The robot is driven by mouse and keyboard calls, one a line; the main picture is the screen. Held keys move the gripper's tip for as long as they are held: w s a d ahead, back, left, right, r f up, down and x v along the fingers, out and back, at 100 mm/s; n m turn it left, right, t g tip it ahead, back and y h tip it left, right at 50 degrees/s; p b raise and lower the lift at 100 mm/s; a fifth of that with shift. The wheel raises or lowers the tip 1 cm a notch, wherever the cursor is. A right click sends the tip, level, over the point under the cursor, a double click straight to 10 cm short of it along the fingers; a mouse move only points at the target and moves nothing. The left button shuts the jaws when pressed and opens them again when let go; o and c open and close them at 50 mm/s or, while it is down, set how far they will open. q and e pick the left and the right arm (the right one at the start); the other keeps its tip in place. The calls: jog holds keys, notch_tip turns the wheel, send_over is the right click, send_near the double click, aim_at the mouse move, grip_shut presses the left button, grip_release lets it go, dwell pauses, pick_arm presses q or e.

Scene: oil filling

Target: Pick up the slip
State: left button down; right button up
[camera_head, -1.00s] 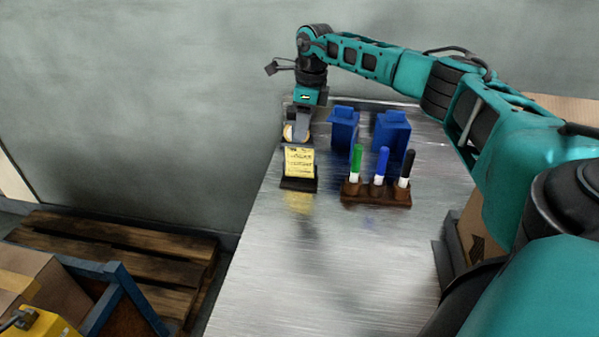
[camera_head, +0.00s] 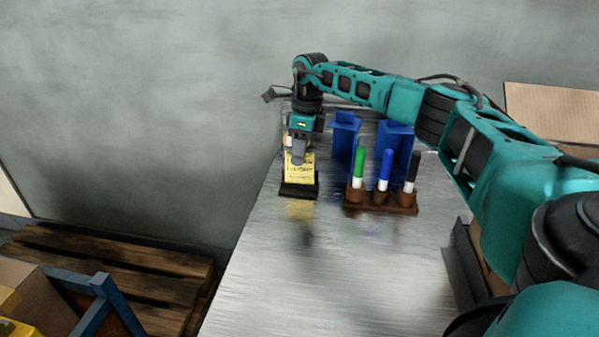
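The yellow slip (camera_head: 300,172) with dark print stands upright in a small black holder (camera_head: 299,190) on the metal table. My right gripper (camera_head: 298,160) comes down from above and overlaps the upper part of the slip in the head view. Its fingers are seen nearly edge-on, so I cannot tell whether they are open or shut, or whether they touch the slip. My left gripper is not in view.
A brown wooden rack (camera_head: 382,200) with green, blue and black markers stands right of the slip. Two blue containers (camera_head: 345,135) (camera_head: 394,143) stand behind it. The table's front part (camera_head: 330,270) is clear. A wooden pallet (camera_head: 110,260) lies on the floor at left.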

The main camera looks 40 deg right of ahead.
grip_shut()
dwell(0.6)
